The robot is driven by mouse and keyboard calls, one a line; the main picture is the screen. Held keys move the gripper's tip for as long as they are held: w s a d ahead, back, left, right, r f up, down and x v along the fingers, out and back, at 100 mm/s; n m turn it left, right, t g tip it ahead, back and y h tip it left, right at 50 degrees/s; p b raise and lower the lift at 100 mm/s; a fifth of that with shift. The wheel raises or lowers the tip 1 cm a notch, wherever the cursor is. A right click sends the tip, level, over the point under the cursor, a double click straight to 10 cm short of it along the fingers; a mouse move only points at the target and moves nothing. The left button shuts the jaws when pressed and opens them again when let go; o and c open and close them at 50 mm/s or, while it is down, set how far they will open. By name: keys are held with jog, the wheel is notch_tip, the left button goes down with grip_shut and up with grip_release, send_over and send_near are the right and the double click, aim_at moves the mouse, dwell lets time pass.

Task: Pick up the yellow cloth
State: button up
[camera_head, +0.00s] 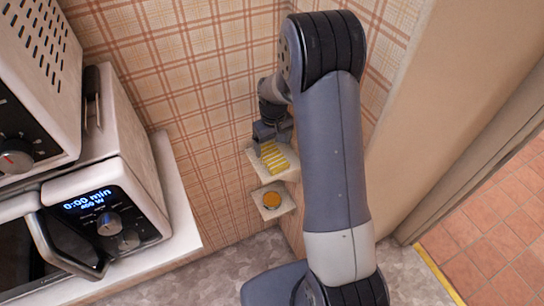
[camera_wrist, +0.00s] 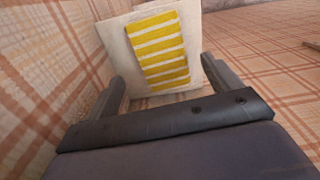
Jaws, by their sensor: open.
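The yellow cloth (camera_wrist: 160,52), with pale stripes, lies on a small cream shelf (camera_wrist: 117,45) in the corner. In the head view the cloth (camera_head: 274,157) is on the upper of two small corner shelves. My gripper (camera_wrist: 168,78) is open, with one finger on each side of the cloth's near part in the wrist view. Nothing is held between the fingers. In the head view my gripper (camera_head: 270,134) is at the shelf's back edge, partly hidden by my arm. I cannot tell whether the fingers touch the cloth.
A lower small shelf (camera_head: 284,207) holds a round orange thing (camera_head: 272,200). The plaid wall (camera_head: 190,90) runs close beside my gripper. A microwave (camera_head: 105,215) and another appliance (camera_head: 40,75) stand at the left. A doorway with a tiled floor (camera_head: 500,225) is at the right.

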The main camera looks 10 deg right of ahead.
aim_at(272, 155)
jog(key=shift+w+a+f+p, duration=0.1)
jog(key=shift+f+p, duration=0.25)
jog(key=shift+f, duration=0.9)
jog(key=shift+w+f+p, duration=0.1)
jog(key=shift+f+p, duration=0.2)
jog(key=shift+f, duration=0.9)
jog(key=shift+c, duration=0.5)
jog(key=c, duration=1)
jog(key=shift+o, duration=0.2)
